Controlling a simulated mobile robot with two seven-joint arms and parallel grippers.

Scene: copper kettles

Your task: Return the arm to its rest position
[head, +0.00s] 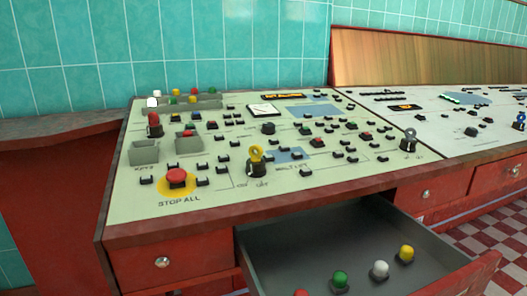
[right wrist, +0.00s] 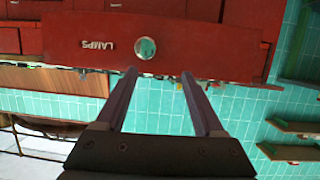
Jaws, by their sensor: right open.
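My right gripper (right wrist: 160,73) shows in the right wrist view, its two fingers apart with nothing between them. Beyond the fingertips is a red drawer front (right wrist: 215,42) with upside-down lettering "LAMPS" and a round knob (right wrist: 145,48). The fingers look clear of the knob; the exact gap is hard to tell. Neither of my grippers shows in the head view.
In the head view an open grey drawer (head: 300,252) juts out below the control desk (head: 215,200), holding red, green (head: 339,280), white (head: 380,270) and yellow (head: 405,254) lamps. A red stop button (head: 177,176) and a yellow key (head: 257,154) stand on the desk.

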